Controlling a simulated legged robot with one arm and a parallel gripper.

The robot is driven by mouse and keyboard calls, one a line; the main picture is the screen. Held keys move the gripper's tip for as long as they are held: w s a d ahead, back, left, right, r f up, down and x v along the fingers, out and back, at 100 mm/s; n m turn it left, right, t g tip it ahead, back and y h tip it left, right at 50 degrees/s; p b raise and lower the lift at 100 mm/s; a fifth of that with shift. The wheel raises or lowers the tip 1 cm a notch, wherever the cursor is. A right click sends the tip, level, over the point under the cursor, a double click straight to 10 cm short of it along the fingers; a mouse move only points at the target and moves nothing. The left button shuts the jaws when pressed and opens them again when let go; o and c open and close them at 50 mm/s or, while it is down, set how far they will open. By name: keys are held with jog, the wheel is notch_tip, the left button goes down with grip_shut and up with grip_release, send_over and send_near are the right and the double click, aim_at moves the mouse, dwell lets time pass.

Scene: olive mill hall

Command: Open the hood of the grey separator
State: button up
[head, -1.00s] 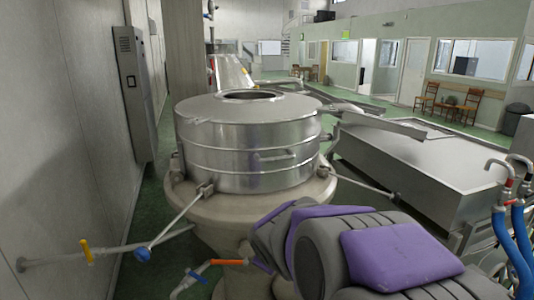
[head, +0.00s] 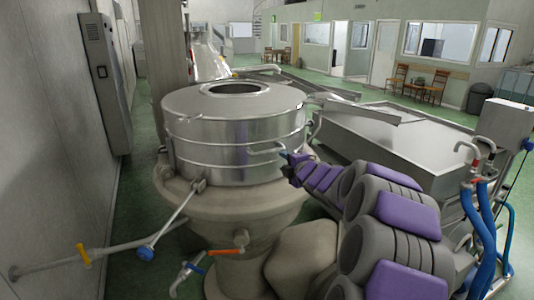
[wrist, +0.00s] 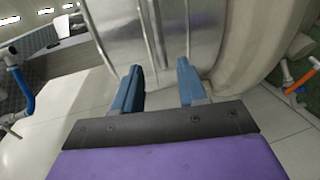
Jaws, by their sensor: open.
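The grey separator (head: 235,130) is a round, shiny steel drum with a hole in its flat top, standing on a beige rounded base. Its hood looks closed. A bar handle (head: 266,151) sticks out from the front of the drum wall. My gripper (head: 287,157) is at the right end of this handle, close to the drum. In the wrist view my gripper (wrist: 160,66) shows two blue fingers, apart, with nothing clearly held between them. A thin upright bar, probably the handle (wrist: 156,32), shows ahead of them against the steel wall. Whether the fingers touch it, I cannot tell.
A rod (head: 172,222) with a blue knob and an orange-handled valve (head: 226,252) stand at the base front. A steel tank (head: 390,145) and blue hoses (head: 480,225) are on the right. A wall with a grey box (head: 108,75) is at left.

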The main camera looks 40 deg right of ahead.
send_near(270, 153)
jog(key=w+d, duration=0.1)
jog(key=d, duration=0.1)
jog(key=w, duration=0.4)
jog(key=w+a+f, duration=0.1)
jog(key=w, duration=0.1)
jog(key=shift+w+f, duration=0.1)
jog(key=w+d, duration=0.1)
jog(key=w+d+f+p, duration=0.1)
jog(key=w, duration=0.1)
jog(key=shift+w+d, duration=0.15)
jog(key=shift+d, duration=0.05)
jog(key=shift+a+r, duration=0.15)
jog(key=shift+a, duration=0.55)
jog(key=shift+d, duration=0.35)
jog(key=c, duration=0.6)
grip_shut()
